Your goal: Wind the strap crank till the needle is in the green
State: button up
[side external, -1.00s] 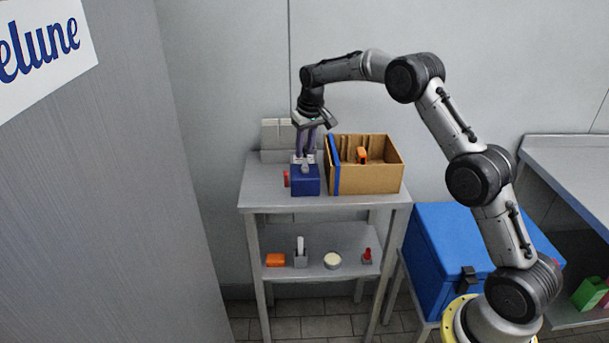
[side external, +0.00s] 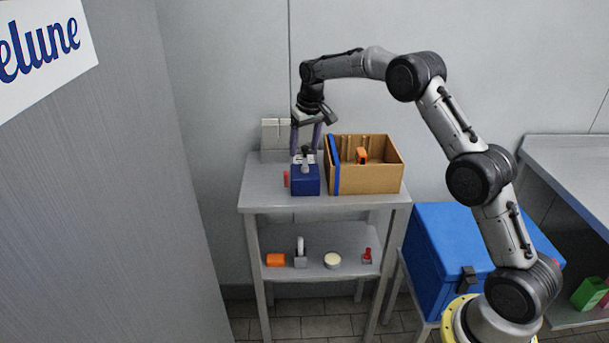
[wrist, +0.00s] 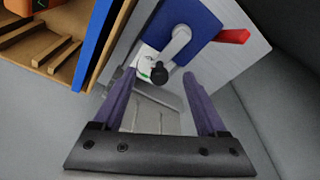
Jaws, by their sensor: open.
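The crank unit is a blue box (side external: 305,182) on the upper shelf, with a grey crank arm (wrist: 177,44) and a black knob (wrist: 158,74). A pale dial (wrist: 146,62) with a bit of green shows beside the arm in the wrist view; its needle is too small and partly hidden to read. My gripper (side external: 306,150) points down over the unit with its purple fingers spread. In the wrist view the knob appears between the fingertips (wrist: 159,77), with room on both sides; I cannot tell whether the tips reach its height.
A red piece (wrist: 232,36) sticks out from the box's side. A cardboard crate (side external: 370,180) with a blue strip (side external: 336,165) and an orange item (side external: 361,155) stands close on the right. A pale panel (side external: 275,138) is behind. Small items lie on the lower shelf.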

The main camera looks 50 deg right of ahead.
jog(key=shift+r, duration=3.5)
